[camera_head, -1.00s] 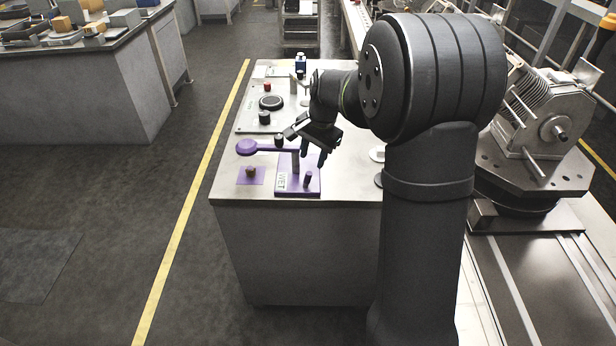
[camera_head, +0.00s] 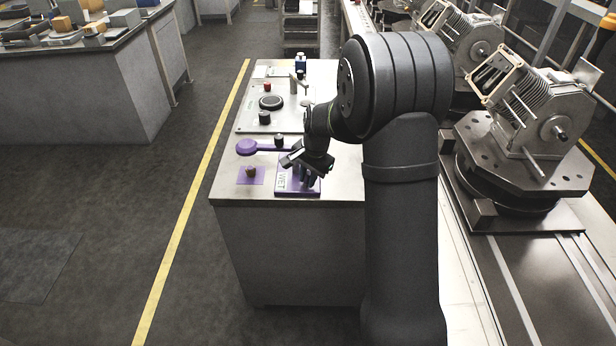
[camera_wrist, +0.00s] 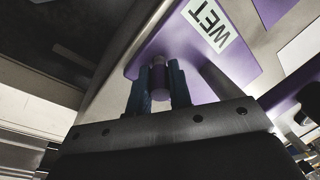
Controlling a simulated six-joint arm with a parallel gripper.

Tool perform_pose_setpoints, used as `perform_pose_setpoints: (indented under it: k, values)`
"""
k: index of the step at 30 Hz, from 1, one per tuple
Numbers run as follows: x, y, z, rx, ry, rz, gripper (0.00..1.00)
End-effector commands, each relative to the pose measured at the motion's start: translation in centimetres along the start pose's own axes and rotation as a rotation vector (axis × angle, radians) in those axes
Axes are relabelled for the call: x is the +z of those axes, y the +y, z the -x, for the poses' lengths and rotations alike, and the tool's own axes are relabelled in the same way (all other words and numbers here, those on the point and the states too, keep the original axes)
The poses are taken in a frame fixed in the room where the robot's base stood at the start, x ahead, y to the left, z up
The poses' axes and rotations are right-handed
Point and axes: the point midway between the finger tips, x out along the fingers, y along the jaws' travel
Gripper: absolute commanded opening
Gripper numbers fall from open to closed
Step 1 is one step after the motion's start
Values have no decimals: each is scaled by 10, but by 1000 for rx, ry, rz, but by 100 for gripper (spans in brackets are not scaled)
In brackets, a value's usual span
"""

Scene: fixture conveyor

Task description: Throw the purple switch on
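The purple switch shows in the wrist view as a short purple peg (camera_wrist: 159,82) with a greyish top. The plate lies near the front edge of the bench. My gripper (camera_head: 307,180) is low over the plate, pointing down. In the wrist view its two dark blue fingers stand on either side of the peg, close against it, with no clear gap. In the head view the fingers hide the peg.
A purple lever with a round end (camera_head: 246,147) reaches left above the bench (camera_head: 228,187). A dark brown knob (camera_head: 251,171) sits on a purple square left of the WET plate. A panel with black and red knobs (camera_head: 271,103) is behind. Machine parts (camera_head: 545,125) stand right.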

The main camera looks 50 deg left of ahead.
Motion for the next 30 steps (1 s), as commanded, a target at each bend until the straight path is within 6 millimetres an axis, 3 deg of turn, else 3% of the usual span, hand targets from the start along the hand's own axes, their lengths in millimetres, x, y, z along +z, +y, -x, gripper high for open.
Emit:
perform_pose_setpoints:
  k: [3, 30]
  values:
    - [0, 0, 0, 0, 0, 0, 0]
    - [8, -12, -2, 295, 200, 35, 0]
